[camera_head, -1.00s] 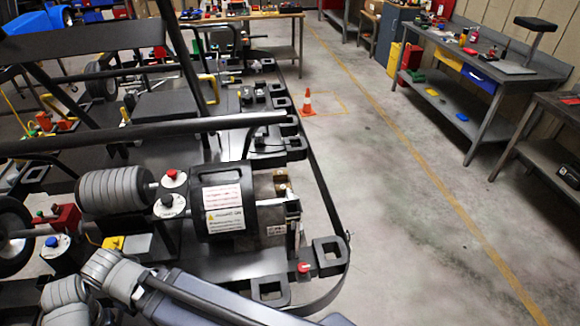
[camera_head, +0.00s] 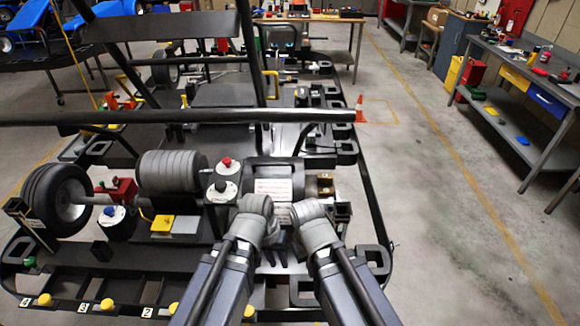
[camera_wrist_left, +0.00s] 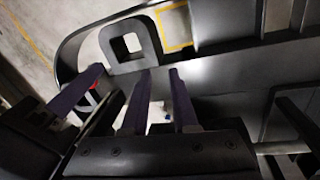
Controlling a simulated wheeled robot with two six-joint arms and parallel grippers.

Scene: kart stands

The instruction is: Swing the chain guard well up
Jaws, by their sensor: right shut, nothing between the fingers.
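The chain guard (camera_head: 292,172) is the black rounded cover with a white warning label, on the kart stand behind my wrists. It looks lowered, and its lower front is partly hidden by my wrists. My left gripper (camera_head: 268,256) points down in front of the guard. In the left wrist view its two purple fingers (camera_wrist_left: 161,98) stand apart with nothing seen between them. My right gripper (camera_head: 299,256) is close beside it on the right, shut and empty; its fingertips are hard to make out. I cannot tell whether either gripper touches the guard.
A long black bar (camera_head: 200,116) crosses above the stand behind the guard. Grey ribbed rolls (camera_head: 172,172) and a red knob on a white disc (camera_head: 224,186) sit left of it. A black frame loop (camera_head: 372,262) lies at right. The floor (camera_head: 450,240) beyond is clear.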

